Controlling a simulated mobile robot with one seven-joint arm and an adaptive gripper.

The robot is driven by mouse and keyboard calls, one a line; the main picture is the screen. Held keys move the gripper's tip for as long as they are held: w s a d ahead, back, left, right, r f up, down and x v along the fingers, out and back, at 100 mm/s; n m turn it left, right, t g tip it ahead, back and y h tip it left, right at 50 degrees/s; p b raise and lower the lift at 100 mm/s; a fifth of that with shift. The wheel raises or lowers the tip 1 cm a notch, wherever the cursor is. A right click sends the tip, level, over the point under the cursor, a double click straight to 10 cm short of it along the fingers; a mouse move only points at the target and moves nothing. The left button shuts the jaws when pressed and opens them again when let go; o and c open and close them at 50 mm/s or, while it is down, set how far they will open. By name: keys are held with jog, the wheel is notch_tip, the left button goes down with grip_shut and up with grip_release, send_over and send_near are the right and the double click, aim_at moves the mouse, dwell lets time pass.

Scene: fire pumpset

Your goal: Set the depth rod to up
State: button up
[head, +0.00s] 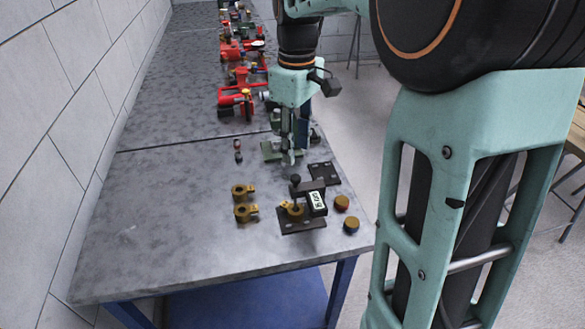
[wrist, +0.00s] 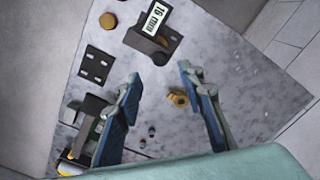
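The depth gauge stands on the near part of the table on a dark base plate (head: 290,226). It has a white display (head: 317,202), and in the wrist view the display (wrist: 152,18) seems to read 16 mm. In the head view a dark knob (head: 296,180), apparently the depth rod's top, stands above a brass ring (head: 293,209) under the gauge. How far the rod is raised is hard to tell. My gripper (head: 289,158) points down behind the gauge, apart from it. In the wrist view my gripper (wrist: 160,72) has its fingers wide apart with nothing between them.
A green fixture (head: 270,151) is beside my gripper. Red pump parts (head: 238,97) fill the far table. The left near tabletop is clear.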

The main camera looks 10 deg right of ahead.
aim_at(296, 177)
notch_tip(296, 177, down, 8)
jog(key=shift+c, duration=0.2)
grip_shut()
dwell(0.4)
